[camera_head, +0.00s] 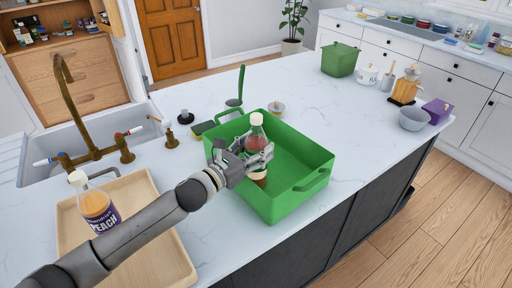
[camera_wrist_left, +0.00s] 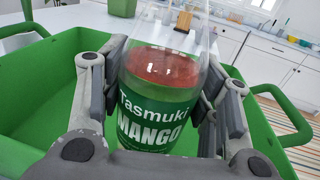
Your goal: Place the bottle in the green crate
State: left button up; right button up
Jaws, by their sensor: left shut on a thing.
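A clear bottle (camera_head: 257,134) with a cream cap, red contents and a green label stands upright in the head view. My left gripper (camera_head: 258,158) is shut on it, with fingers on both sides. In the left wrist view the bottle (camera_wrist_left: 155,110) reads "Tasmuki MANGO" between the fingers. The green crate (camera_head: 318,178) lies on the counter, and the bottle is inside its outline, over the left part of its interior. I cannot tell whether the bottle's base touches the crate floor. My right gripper does not show.
A wooden tray (camera_head: 168,240) with a peach bottle (camera_head: 97,205) stands at the left, beneath my left arm. A sink with a brass tap (camera_head: 75,105) is behind it. A ladle (camera_head: 240,88) and small items sit behind the crate.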

pick_arm(q)
jog(key=shift+r, duration=0.1)
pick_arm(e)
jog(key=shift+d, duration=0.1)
pick_arm(q)
jog(key=o, duration=1)
jog(key=shift+f, duration=0.2)
jog(key=o, duration=0.4)
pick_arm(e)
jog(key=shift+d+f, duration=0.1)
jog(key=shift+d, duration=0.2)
pick_arm(q)
jog(key=shift+o, duration=0.2)
jog(key=shift+s+r, duration=0.1)
jog(key=b+v, duration=0.3)
jog(key=v, duration=0.9)
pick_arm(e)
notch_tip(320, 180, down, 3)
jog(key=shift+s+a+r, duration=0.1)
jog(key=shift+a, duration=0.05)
